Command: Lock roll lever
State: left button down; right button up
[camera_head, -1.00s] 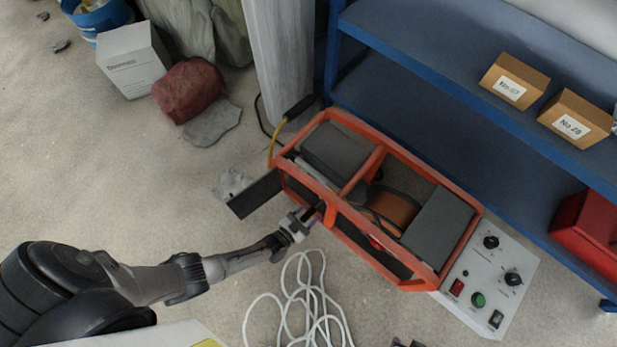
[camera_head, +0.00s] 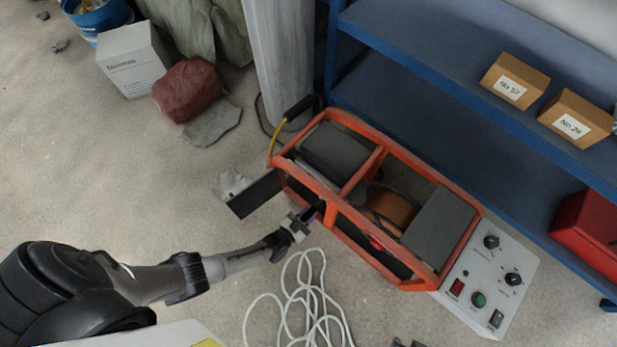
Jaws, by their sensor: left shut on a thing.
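An orange-framed machine (camera_head: 384,154) stands on the floor in the middle of the head view. It has grey blocks, a brown roll (camera_head: 393,207) inside, and a white control panel (camera_head: 488,278) with knobs and buttons at its right end. My left gripper (camera_head: 306,217) reaches in from the left to the machine's near side, by the lower frame bar. It is shut on a small dark part there, which may be the roll lever; the jaws and frame largely hide it. A dark flat plate (camera_head: 254,194) sticks out of the machine's left end. My right gripper is not in view.
A white cable (camera_head: 303,300) lies coiled on the floor below my left gripper. A blue shelf (camera_head: 430,95) with cardboard boxes (camera_head: 514,80) stands behind the machine. A red case (camera_head: 590,232) is at right. Stones and a white box (camera_head: 134,60) lie at upper left. The left floor is clear.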

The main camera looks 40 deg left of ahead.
aim_at(315, 208)
pick_arm(q)
jog(key=shift+r, duration=0.1)
jog(key=shift+r+p, duration=0.2)
jog(key=shift+p, duration=0.25)
jog(key=r+g+p, duration=0.1)
jog(key=p, duration=0.2)
jog(key=w+r+g+p, duration=0.1)
jog(key=g+p, duration=0.1)
jog(key=p, duration=0.1)
jog(key=w+r+g+y+p, duration=0.1)
jog(key=g+p, duration=0.1)
jog(key=p, duration=0.2)
jog(key=shift+w+d+r, duration=0.15)
jog(key=shift+w+r, duration=0.05)
jog(key=shift+r, duration=0.1)
jog(key=shift+w+r+g+p, duration=0.2)
jog(key=shift+w+g+p, duration=0.3)
jog(key=shift+g+p, duration=0.5)
jog(key=c, duration=0.9)
grip_release()
